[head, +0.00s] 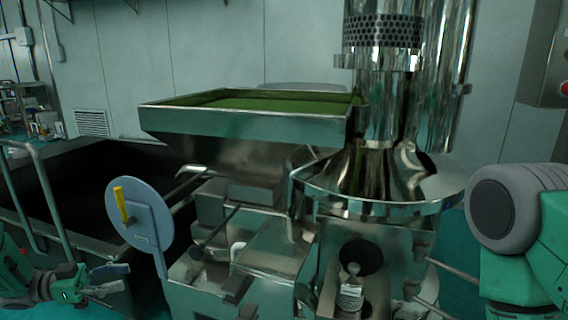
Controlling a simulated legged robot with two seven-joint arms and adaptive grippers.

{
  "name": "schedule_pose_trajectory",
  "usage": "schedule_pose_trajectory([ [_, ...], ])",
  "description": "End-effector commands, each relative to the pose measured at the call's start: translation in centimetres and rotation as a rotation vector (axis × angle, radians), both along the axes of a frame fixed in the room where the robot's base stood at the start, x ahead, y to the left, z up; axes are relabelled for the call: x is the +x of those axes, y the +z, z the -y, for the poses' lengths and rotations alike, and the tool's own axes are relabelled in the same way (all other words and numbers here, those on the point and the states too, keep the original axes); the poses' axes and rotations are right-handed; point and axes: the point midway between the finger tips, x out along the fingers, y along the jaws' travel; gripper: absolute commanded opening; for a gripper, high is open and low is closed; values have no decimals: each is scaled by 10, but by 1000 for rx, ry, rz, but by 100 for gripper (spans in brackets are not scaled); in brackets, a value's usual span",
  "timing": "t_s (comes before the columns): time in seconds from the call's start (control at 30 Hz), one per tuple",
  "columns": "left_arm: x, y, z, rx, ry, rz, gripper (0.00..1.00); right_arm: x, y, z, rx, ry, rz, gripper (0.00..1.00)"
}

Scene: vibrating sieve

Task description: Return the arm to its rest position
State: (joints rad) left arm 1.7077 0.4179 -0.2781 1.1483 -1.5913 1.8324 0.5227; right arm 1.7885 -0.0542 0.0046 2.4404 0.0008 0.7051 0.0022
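My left gripper (118,278) is at the lower left, its two fingers pointing right with a gap between them. It looks open and empty. It hangs below and to the left of a grey round disc (140,213) with a yellow handle (123,204), apart from it in the picture. Part of my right arm shows at the right edge, with its rounded grey joint and green link. My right gripper is out of view.
The steel sieve machine (380,190) fills the centre and right, with a green-lined hopper tray (250,122) on its left. A dark open tank (80,165) with a tubular rail (47,190) stands at left. A control box (548,60) is at upper right.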

Motion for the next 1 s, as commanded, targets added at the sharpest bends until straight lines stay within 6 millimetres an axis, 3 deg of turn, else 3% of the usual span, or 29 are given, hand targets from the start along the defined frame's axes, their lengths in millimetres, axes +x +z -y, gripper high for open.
schedule_pose_trajectory([
  [0.47,24,-26,51,-23,370,-113,35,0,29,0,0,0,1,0],
  [0.57,21,-38,66,6,481,-184,35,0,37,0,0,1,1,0],
  [0.67,6,-56,85,72,611,-296,35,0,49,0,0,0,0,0],
  [0.77,-34,-81,104,200,754,-476,35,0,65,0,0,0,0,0],
  [0.9,-135,-110,117,461,900,-775,35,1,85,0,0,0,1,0],
  [1.0,-209,-113,116,636,945,-949,35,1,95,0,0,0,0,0],
])
